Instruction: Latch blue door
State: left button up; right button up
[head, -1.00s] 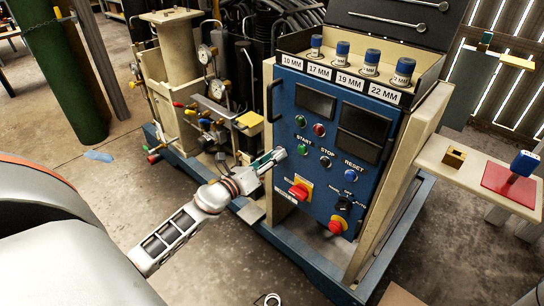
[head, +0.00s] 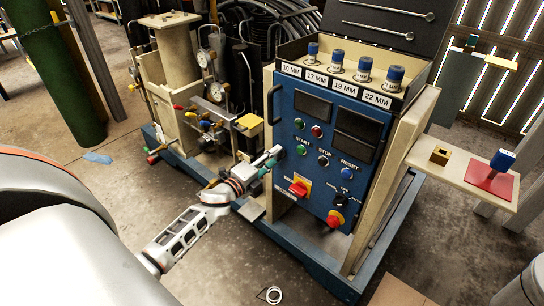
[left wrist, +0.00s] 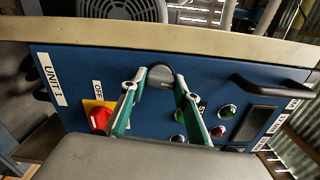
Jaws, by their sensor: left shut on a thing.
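The blue door (head: 322,205) is the front panel of the compressor's control cabinet. It carries buttons, dark screens and a black handle (head: 274,104) at its left edge, and looks flush with the cabinet. The door also shows in the left wrist view (left wrist: 75,72). My left gripper (head: 271,158) is at the door's left edge, below the handle. In the left wrist view its green-padded fingers (left wrist: 160,84) are shut on a dark rounded latch (left wrist: 160,73) at the door's edge. The latch is mostly hidden in the head view. My right gripper is not in view.
Gauges and valves (head: 206,110) crowd the left side. A beige shelf (head: 462,172) juts out at right. The blue base frame (head: 300,258) runs along the floor.

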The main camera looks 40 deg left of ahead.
pick_arm(q)
jog(key=shift+r+n, duration=0.1)
jog(key=shift+n, duration=0.5)
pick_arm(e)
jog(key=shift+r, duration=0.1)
pick_arm(q)
jog(key=shift+n, duration=0.3)
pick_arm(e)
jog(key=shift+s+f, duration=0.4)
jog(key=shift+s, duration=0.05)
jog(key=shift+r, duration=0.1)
pick_arm(q)
jog(key=o, duration=1.1)
jog(key=shift+c, duration=0.2)
jog(key=shift+o, duration=0.2)
jog(key=s, duration=1.2)
jog(key=shift+a, duration=0.45)
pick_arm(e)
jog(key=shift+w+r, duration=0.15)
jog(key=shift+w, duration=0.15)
pick_arm(q)
jog(key=shift+p, duration=0.3)
